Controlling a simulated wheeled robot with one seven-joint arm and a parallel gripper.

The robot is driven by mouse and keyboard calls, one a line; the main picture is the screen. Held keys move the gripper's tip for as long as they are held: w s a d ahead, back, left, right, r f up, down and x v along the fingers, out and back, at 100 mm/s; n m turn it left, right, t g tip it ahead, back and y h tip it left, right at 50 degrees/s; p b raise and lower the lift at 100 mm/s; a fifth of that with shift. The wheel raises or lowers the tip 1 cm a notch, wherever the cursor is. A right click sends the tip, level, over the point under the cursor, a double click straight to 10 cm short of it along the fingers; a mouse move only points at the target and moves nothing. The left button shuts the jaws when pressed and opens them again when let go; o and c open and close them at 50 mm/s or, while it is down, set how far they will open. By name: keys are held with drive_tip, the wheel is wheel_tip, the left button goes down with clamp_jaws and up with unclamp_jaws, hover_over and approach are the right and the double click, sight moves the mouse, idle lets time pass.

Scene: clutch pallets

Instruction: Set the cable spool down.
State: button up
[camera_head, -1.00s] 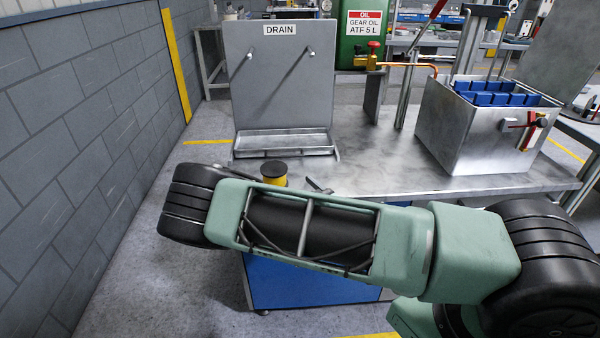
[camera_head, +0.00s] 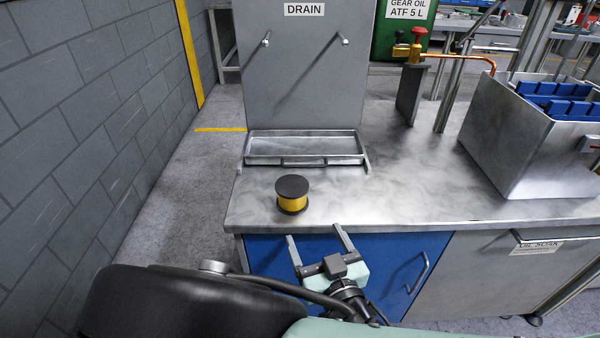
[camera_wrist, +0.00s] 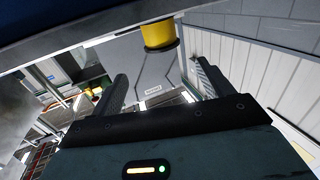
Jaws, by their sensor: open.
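The cable spool (camera_head: 292,196), yellow winding between black round flanges, stands upright on the metal bench top (camera_head: 400,195) near its front left corner. My gripper (camera_head: 314,232) is open and empty. It is in front of the bench's front edge, its two fingers pointing toward the bench, short of the spool and not touching it. In the wrist view the two fingers (camera_wrist: 161,70) stand apart with nothing between them.
A shallow metal tray (camera_head: 305,158) under the DRAIN panel (camera_head: 310,70) lies behind the spool. A metal box with blue blocks (camera_head: 530,150) stands at the right. The bench top between is clear. A grey block wall (camera_head: 90,120) is at left.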

sight(296, 198)
drive_tip(key=p+x, duration=0.1)
drive_tip(key=x, duration=0.8)
drive_tip(key=shift+w, duration=0.1)
drive_tip(key=x, duration=0.3)
drive_tip(key=p+x, duration=0.1)
drive_tip(key=x, duration=0.1)
drive_tip(key=shift+a+f, duration=0.1)
drive_tip(key=shift+f, duration=0.2)
drive_tip(key=shift+r, duration=0.1)
drive_tip(key=c, duration=1.4)
